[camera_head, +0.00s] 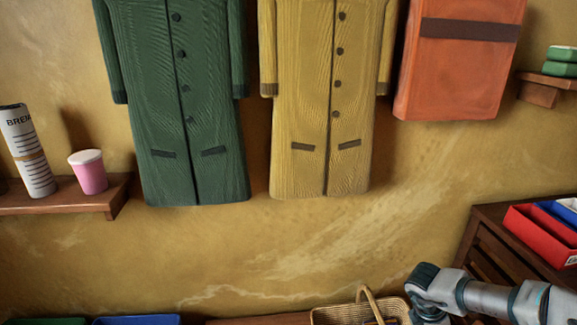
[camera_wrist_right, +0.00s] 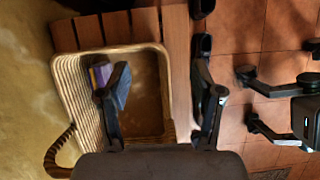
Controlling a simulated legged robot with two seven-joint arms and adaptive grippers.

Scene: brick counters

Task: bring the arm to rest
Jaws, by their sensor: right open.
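My right arm (camera_head: 480,297) comes in from the lower right in the head view, bent at a joint beside the basket. Its gripper is below the edge of that view. In the right wrist view my right gripper (camera_wrist_right: 162,85) is open, with its two dark fingers spread wide and nothing seen held between them. The fingers show over the wicker basket (camera_wrist_right: 66,75) and its right rim. A small blue and purple item (camera_wrist_right: 102,75) is in the basket, partly hidden by one finger. The basket (camera_head: 335,316) also shows at the bottom of the head view.
A dark wooden unit (camera_head: 490,245) with a red tray (camera_head: 535,238) stands at the right. A blue bin (camera_head: 137,320) shows at the bottom left. A green coat (camera_head: 190,110) and a yellow coat (camera_head: 320,110) hang on the wall. A shelf (camera_head: 70,200) holds a cup.

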